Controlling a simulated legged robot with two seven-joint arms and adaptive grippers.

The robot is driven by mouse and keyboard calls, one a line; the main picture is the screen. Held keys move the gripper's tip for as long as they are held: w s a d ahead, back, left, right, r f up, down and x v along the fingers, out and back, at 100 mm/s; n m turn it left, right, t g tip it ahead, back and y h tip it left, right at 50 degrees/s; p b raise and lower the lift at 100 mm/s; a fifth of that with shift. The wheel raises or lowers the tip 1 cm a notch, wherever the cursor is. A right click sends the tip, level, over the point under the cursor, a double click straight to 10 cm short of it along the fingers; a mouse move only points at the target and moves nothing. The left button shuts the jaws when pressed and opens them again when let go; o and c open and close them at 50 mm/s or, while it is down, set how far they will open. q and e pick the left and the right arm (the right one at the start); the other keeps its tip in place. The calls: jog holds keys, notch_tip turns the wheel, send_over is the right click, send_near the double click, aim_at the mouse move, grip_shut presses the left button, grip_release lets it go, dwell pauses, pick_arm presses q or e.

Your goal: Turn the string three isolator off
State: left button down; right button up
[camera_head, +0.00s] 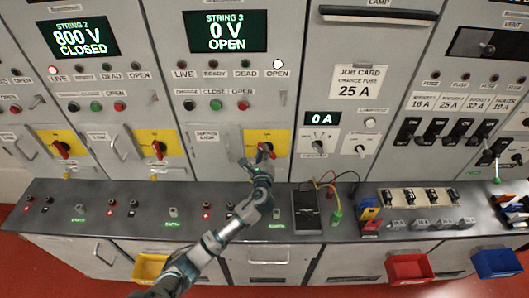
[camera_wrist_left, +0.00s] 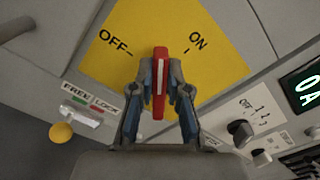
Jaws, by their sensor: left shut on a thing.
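The string 3 isolator has a red handle (camera_wrist_left: 160,75) on a yellow plate (camera_wrist_left: 205,75). In the left wrist view the handle points between the OFF mark (camera_wrist_left: 115,42) and the ON mark (camera_wrist_left: 198,42). My left gripper (camera_wrist_left: 160,90) is shut on the handle, one finger on each side. My right gripper is not in view.
A FREE/LOCK slider (camera_wrist_left: 82,114) and yellow knob (camera_wrist_left: 61,132) sit beside the plate. The string 2 display (camera_head: 80,37) reads 800 V CLOSED. A dark meter with leads (camera_head: 306,210) lies on the desk. Red (camera_head: 408,268) and blue (camera_head: 497,263) bins hang below.

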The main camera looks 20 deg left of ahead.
pick_arm(q)
jog(key=shift+s+a+f+n+b, duration=0.25)
jog(key=shift+n+b, duration=0.35)
jog(key=shift+n, duration=1.05)
jog(key=shift+w+f+n+b, duration=0.2)
jog(key=shift+f+n+b, duration=0.3)
jog(key=shift+n, duration=1.2)
jog(key=shift+s+a+f+n+b, duration=0.15)
jog(key=shift+n+b, duration=0.55)
jog(key=shift+n, duration=0.95)
jog(key=shift+w, duration=0.1)
jog(key=c, duration=1.1)
grip_release()
jog(key=shift+w, duration=0.15)
jog(key=shift+c, duration=0.2)
jog(key=v, duration=1.1)
jog(key=shift+s+d+f, duration=0.15)
jog(key=shift+s+d, duration=0.05)
jog(key=shift+s, duration=0.1)
